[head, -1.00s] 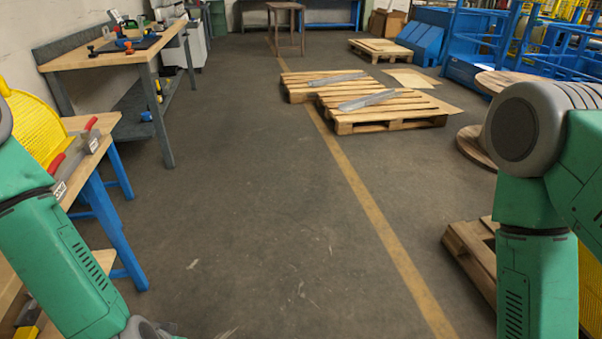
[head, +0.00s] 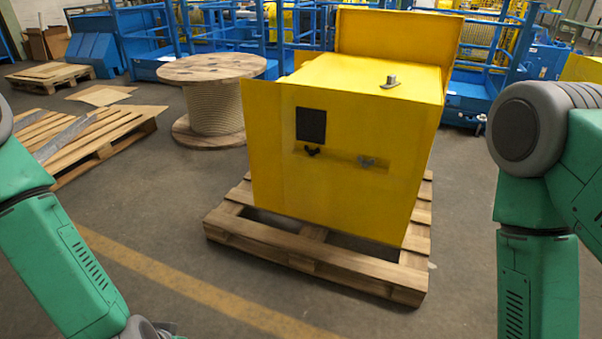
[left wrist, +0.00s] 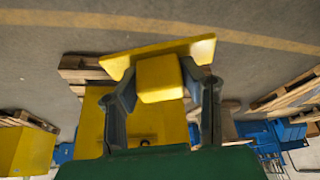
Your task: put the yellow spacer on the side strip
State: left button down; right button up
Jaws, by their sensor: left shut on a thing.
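In the left wrist view my left gripper (left wrist: 163,85) is shut on a yellow piece, which I take to be the yellow spacer (left wrist: 160,78). It shows a block between the fingers and a wider, slightly tilted flat plate at its far end. The piece is held up in the air, apart from other things. In the head view only my green arm links show; both grippers are out of that view. A side strip cannot be made out for certain; the yellow cabinet (head: 350,215) has a shallow ledge on its front face.
The cabinet stands on a wooden pallet (head: 310,252), with a grey fitting (head: 390,82) on top. A wooden cable reel (head: 214,118) stands behind it to the left. Another pallet (head: 90,150) lies at far left. Blue railings (head: 145,40) run along the back. The floor in front is clear.

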aim_at(337, 161)
jog(key=i+z, duration=0.25)
jog(key=z, duration=0.15)
jog(key=i+j+z, duration=0.2)
jog(key=z, duration=0.2)
jog(key=i+j+z, duration=0.2)
jog(key=z, duration=0.2)
jog(key=i+j+z, duration=0.2)
jog(key=z, duration=0.2)
jog(key=i+j, duration=0.15)
jog(key=j, duration=0.2)
jog(key=i+j+z, duration=0.1)
jog(key=j, duration=0.25)
jog(key=i+j, duration=0.2)
jog(key=j, duration=0.15)
jog(key=i+j+z, duration=0.1)
jog(key=j, duration=0.3)
